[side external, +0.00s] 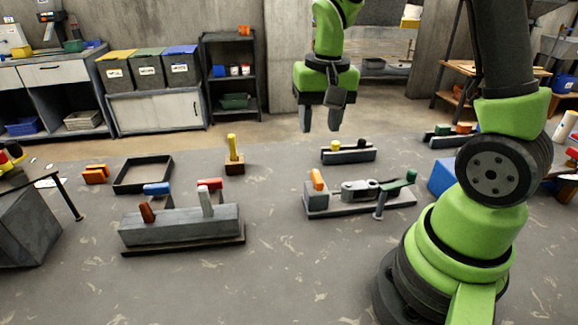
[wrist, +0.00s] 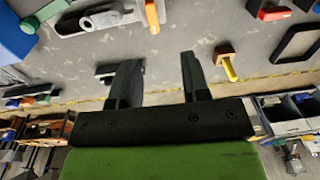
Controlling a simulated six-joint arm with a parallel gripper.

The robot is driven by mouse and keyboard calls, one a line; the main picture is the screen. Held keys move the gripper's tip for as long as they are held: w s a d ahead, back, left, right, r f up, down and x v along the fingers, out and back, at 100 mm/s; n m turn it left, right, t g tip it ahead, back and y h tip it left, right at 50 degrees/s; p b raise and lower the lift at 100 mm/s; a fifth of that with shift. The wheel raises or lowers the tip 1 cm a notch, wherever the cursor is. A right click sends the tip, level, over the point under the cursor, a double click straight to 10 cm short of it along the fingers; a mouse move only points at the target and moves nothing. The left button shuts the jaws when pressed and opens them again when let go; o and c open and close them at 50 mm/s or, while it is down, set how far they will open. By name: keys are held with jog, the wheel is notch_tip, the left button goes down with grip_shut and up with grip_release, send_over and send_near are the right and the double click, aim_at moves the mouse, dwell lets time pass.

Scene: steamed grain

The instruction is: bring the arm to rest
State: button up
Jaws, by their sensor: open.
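My gripper (side external: 320,118) hangs in the air above the back of the grey work surface in the side external view. Its two dark fingers point down and are apart, with nothing between them. In the wrist view my gripper (wrist: 159,75) also shows open and empty, with the floor-like grey surface beyond the fingers. Below and a little right of it in the side view is a grey block (side external: 348,156) with a yellow and a black knob. The gripper touches nothing.
A grey fixture with levers (side external: 180,228) stands front left. A clamp fixture (side external: 345,205) with an orange and a green handle stands at centre. A yellow peg on a wooden base (side external: 234,163), a black frame (side external: 120,182) and a blue box (side external: 441,178) stand around. The front surface is clear.

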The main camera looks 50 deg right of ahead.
jog(key=s+a+r+n+t+y, duration=0.2)
jog(key=s+a+r+n+t, duration=0.2)
jog(key=s+a+r, duration=0.6)
jog(key=shift+s+r+n+t, duration=0.4)
jog(key=shift+s+r+t, duration=0.45)
jog(key=shift+t, duration=0.35)
